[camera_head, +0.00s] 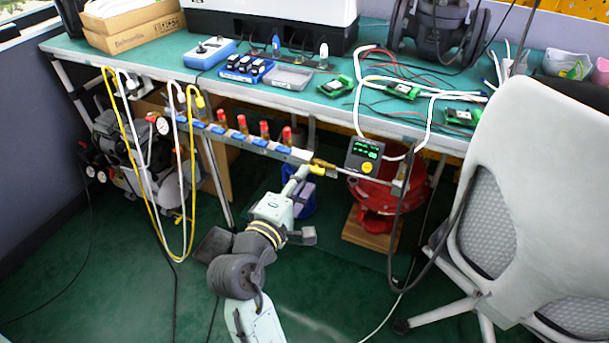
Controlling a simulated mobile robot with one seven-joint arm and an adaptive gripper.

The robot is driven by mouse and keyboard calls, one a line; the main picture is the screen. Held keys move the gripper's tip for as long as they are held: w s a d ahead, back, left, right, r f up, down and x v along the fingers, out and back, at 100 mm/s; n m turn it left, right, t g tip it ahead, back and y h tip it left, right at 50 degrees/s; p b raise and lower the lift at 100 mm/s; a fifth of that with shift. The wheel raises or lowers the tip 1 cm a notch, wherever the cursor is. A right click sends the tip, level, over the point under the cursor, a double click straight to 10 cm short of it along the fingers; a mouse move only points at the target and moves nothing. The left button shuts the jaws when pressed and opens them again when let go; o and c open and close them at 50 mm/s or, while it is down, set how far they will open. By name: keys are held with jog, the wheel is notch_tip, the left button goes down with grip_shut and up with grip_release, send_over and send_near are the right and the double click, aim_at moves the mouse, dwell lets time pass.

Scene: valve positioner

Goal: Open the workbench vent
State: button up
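A blue-and-white manifold bar (255,142) with several red-topped valves (265,130) runs below the front edge of the workbench (140,62). At its right end is a brass fitting (327,164) with a small yellow part (317,170), seemingly the vent handle. No label shows, so I cannot be sure. My gripper (302,175) reaches up from below, its tip right at or beside this yellow part. The fingertips are small and partly hidden, so I cannot tell whether they touch it or are shut.
A box with a green display (365,154) hangs just right of the fitting. A red valve body (374,196) stands on wood below it. A white chair (520,190) blocks the right. Yellow and white hoses (190,170) hang at the left. The green floor in front is mostly clear.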

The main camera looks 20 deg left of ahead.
jog(key=shift+s, duration=1.55)
jog(key=shift+p, duration=0.3)
